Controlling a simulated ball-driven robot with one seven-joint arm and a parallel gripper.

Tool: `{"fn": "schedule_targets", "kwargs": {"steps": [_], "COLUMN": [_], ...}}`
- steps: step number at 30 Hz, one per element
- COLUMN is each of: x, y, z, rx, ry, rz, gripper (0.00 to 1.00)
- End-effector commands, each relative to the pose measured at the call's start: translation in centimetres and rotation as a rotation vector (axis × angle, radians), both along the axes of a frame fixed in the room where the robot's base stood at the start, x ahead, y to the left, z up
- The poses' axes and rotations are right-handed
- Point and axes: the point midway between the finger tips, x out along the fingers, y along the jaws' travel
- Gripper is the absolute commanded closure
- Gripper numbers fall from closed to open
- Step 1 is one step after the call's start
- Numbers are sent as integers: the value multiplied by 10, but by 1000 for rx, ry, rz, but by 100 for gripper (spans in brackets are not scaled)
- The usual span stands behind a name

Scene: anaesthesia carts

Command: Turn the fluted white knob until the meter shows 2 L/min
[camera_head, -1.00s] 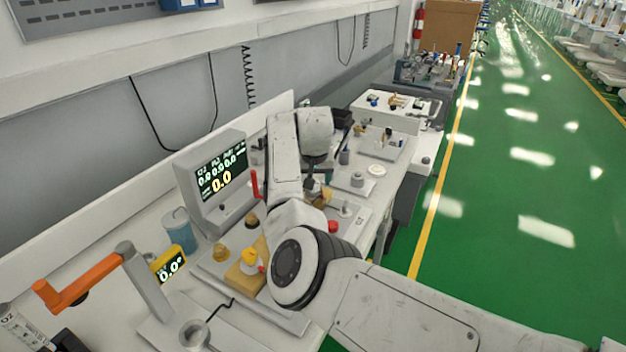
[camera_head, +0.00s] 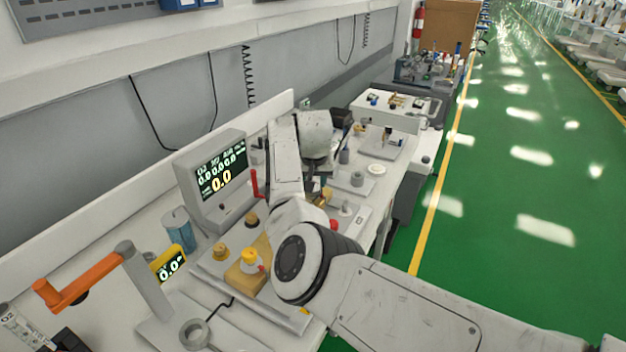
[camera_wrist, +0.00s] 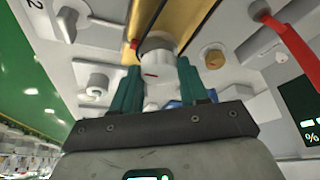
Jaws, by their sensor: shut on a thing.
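The knob (camera_wrist: 158,45), a pale round knob with a small red mark, is in the wrist view at the top centre. My gripper (camera_wrist: 158,72) has its two dark green fingers on either side of its white body and is shut on it. The fluting is too small to make out. In the head view my arm hides the knob and my fingertips. The monitor (camera_head: 222,175) shows a large 0.0 below a row of smaller figures. A small yellow-framed meter (camera_head: 167,264) also shows 0.0.
A red lever (camera_head: 254,182) stands beside the monitor; it also shows in the wrist view (camera_wrist: 288,42). Yellow knobs (camera_head: 250,257) sit in front of the monitor. An orange crank handle (camera_head: 75,290) stands at the left. Several fittings crowd the bench behind my arm. The green floor at right is clear.

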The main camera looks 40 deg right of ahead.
Motion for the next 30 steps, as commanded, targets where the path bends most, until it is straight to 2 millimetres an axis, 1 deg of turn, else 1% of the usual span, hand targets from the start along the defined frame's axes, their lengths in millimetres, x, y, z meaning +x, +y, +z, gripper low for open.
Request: {"fn": "schedule_targets", "kwargs": {"steps": [1,2,8,14,20,30], "x": [0,0,0,-1,-2,-2], "y": [0,0,0,-1,-3,-5], "z": [0,0,1,3,4,2], "rx": [0,0,1,0,-1,0], "ry": [0,0,-1,0,2,1], "rz": [0,0,13,85,230,527], "gripper": [84,87,87,87,87,87]}}
